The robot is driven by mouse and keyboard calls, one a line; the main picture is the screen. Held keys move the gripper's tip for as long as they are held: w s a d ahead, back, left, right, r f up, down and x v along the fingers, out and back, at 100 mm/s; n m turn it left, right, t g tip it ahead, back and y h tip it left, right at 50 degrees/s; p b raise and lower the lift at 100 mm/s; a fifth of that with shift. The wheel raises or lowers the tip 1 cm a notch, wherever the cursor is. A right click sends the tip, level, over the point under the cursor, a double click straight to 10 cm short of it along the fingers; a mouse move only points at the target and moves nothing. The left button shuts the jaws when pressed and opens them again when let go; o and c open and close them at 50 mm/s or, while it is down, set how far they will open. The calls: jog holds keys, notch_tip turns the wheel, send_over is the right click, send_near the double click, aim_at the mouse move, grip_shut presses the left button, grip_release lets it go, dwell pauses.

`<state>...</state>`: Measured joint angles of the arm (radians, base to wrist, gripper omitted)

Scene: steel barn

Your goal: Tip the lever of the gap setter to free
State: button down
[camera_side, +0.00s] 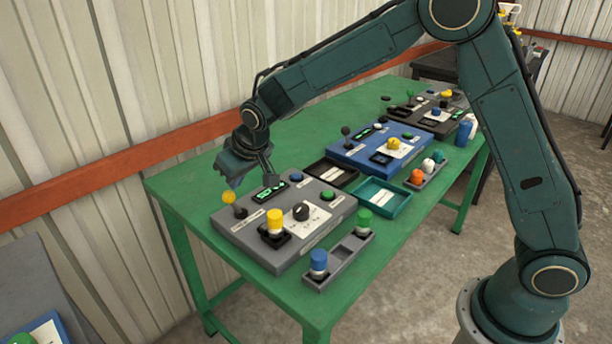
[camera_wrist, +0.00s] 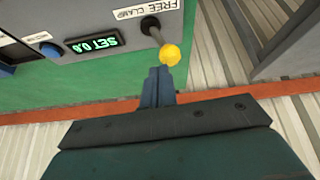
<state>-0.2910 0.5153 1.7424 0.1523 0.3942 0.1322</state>
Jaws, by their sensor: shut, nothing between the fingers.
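The gap setter looks to be the grey console (camera_side: 322,216) at the near end of the green table, with a lit green display, also in the wrist view (camera_wrist: 92,43) reading SET 0.8. Its lever has a yellow ball knob (camera_side: 228,197) on a dark stem. In the wrist view the yellow knob (camera_wrist: 170,55) leans down and right from its base, beside a plate with FREE and CLAMP (camera_wrist: 150,10). Which word it leans toward is unclear. My gripper (camera_wrist: 159,72) is shut and empty, its fingertips just below the knob; contact cannot be told.
A grey tray (camera_side: 340,262) with blue and green knobs lies in front. A blue console (camera_side: 372,150), a black tray (camera_side: 332,172) and a teal tray (camera_side: 383,197) stand farther along.

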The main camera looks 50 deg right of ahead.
jog(key=shift+d+r, duration=0.1)
jog(key=shift+d, duration=0.05)
jog(key=d+v, duration=0.1)
jog(key=v, duration=1.1)
jog(key=shift+d, duration=0.15)
jog(key=shift+w, duration=0.1)
jog(key=s+d+r, duration=0.3)
jog(key=s+d, duration=0.1)
jog(key=s, duration=0.3)
jog(key=s+d+r, duration=0.3)
jog(key=s, duration=0.4)
jog(key=s+d+f, duration=0.1)
jog(key=s+d, duration=0.1)
jog(key=s, duration=0.6)
jog(key=s+d+f, duration=0.2)
jog(key=s, duration=0.7)
jog(key=shift+f+m, duration=0.35)
jog(key=shift+m, duration=0.05)
